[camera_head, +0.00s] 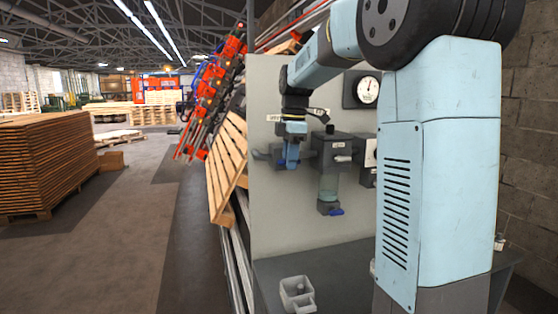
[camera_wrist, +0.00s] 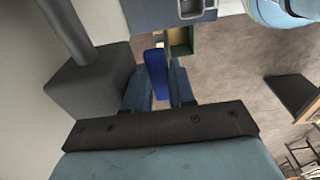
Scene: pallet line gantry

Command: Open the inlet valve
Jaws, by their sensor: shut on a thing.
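The inlet valve's blue lever (camera_wrist: 156,73) shows in the wrist view between the two light-blue fingers of my gripper (camera_wrist: 161,86). My gripper is shut on this lever. In the head view my gripper (camera_head: 291,158) hangs down in front of the grey panel, at the left of the row of pipe fittings. There my wrist and fingers hide most of the valve body and lever. A dark grey block with a pipe (camera_wrist: 91,83) stands left of the fingers in the wrist view.
A dark regulator block (camera_head: 333,147) with a bowl and a second blue lever (camera_head: 336,212) hangs right of my gripper. A round gauge (camera_head: 368,90) sits on the panel (camera_head: 285,215). A grey open holder (camera_head: 297,293) stands on the bench below. Stacked pallets (camera_head: 45,165) stand far left.

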